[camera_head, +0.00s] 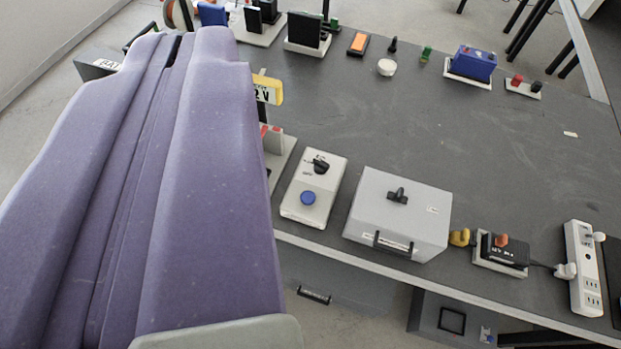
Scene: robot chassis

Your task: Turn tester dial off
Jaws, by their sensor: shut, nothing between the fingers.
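My gripper (175,42) fills the left of the head view as two long purple fingers, side by side and shut with nothing between them. A light grey box (296,205) with a black dial (320,166) and a blue button (308,197) lies on the table, right of the fingers and apart from them. A larger grey box (420,210) beside it has a black knob (397,196) on top and a black handle in front. I cannot tell which is the tester. A yellow labelled thing (268,88) is partly hidden behind the fingers.
The dark table (440,130) has a wide bare middle. A blue block (472,62), a white round piece (387,67) and several small parts line its far edge. A black charger (503,248) and a white power strip (583,265) are at right. Drawers sit below the near edge.

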